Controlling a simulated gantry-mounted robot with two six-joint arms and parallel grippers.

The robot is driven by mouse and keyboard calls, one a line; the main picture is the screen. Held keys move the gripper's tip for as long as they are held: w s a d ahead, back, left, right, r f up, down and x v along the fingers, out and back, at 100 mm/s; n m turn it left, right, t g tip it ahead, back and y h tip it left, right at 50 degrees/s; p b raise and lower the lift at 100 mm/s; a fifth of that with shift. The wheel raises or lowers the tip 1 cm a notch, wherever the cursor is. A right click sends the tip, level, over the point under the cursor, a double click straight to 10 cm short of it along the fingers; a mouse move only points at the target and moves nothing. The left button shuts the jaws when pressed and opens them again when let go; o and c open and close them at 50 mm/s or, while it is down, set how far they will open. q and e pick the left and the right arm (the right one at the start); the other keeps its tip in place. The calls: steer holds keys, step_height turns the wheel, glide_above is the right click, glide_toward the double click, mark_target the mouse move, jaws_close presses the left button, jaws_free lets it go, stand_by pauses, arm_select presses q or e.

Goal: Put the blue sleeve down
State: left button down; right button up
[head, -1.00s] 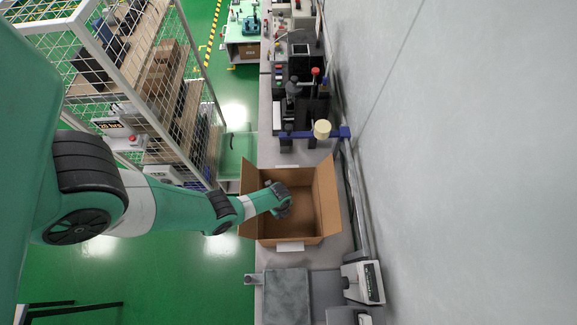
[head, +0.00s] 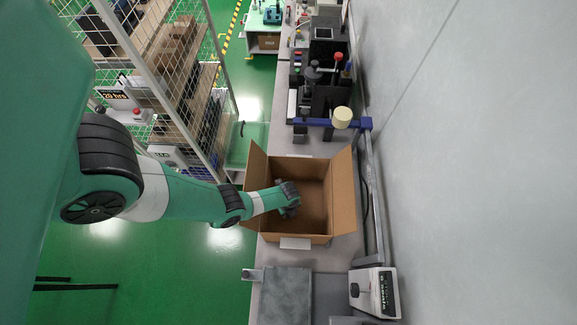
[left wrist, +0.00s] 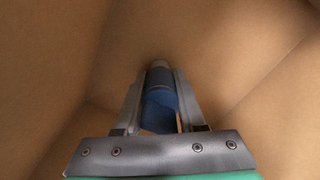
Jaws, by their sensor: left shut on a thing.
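The blue sleeve (left wrist: 159,102) is between the two fingers of my left gripper (left wrist: 158,88) in the left wrist view. The gripper is shut on it. A pale round end shows at the sleeve's far tip. Cardboard walls surround them in that view. In the head view my left gripper (head: 291,205) is inside the open cardboard box (head: 318,205), and the sleeve is hidden there. I cannot tell whether the sleeve touches the box floor. My right gripper is in neither view.
The box stands on a grey bench with its flaps open. A grey plate (head: 286,296) and a scale (head: 375,293) lie on the near side. A blue clamp bar with a cream knob (head: 343,117) and black fixtures (head: 322,92) stand beyond the box. A wall runs along the right.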

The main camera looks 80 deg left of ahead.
arm_select(q)
steer(key=c, duration=0.9)
jaws_free()
steer(key=shift+f, duration=0.2)
steer(key=shift+c, duration=0.2)
steer(key=o, duration=0.4)
steer(key=shift+o, duration=0.2)
steer(key=shift+r, duration=0.1)
step_height(320, 180, up, 12)
steer(key=p, duration=1.2)
steer(key=shift+r, duration=0.2)
steer(key=shift+f, duration=0.1)
